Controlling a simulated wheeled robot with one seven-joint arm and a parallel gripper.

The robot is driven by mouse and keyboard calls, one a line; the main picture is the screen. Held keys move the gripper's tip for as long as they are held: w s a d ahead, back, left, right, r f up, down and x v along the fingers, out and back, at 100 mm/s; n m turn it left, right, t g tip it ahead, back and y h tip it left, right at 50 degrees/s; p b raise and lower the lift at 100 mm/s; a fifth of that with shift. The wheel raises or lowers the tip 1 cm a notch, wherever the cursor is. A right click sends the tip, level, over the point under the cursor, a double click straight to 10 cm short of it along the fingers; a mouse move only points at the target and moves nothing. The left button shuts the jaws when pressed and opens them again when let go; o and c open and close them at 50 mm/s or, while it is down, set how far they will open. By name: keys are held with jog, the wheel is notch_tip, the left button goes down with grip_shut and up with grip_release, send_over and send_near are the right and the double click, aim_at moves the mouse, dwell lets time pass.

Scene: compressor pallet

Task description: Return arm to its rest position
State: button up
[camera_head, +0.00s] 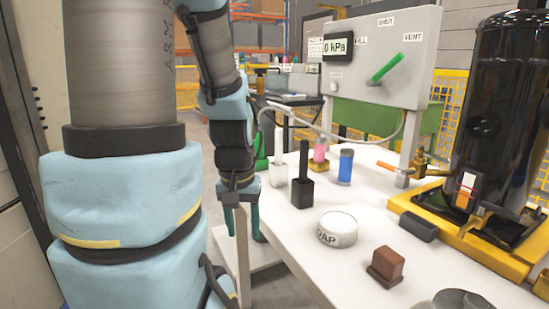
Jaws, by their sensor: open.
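My arm, with light blue joint covers and grey links, fills the left of the view. It reaches forward and then hangs down at the near left edge of the white table (285,235). My gripper (243,222) points downward beside that edge, with its teal fingers spread apart. Nothing shows between the fingers, though a pale table leg lies behind them.
A black tank (500,110) stands right. A gauge panel (385,60) rises behind.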

notch_tip(320, 180, up, 20)
jog(key=p, duration=1.9)
jog(key=shift+f, duration=0.2)
dwell(3.0)
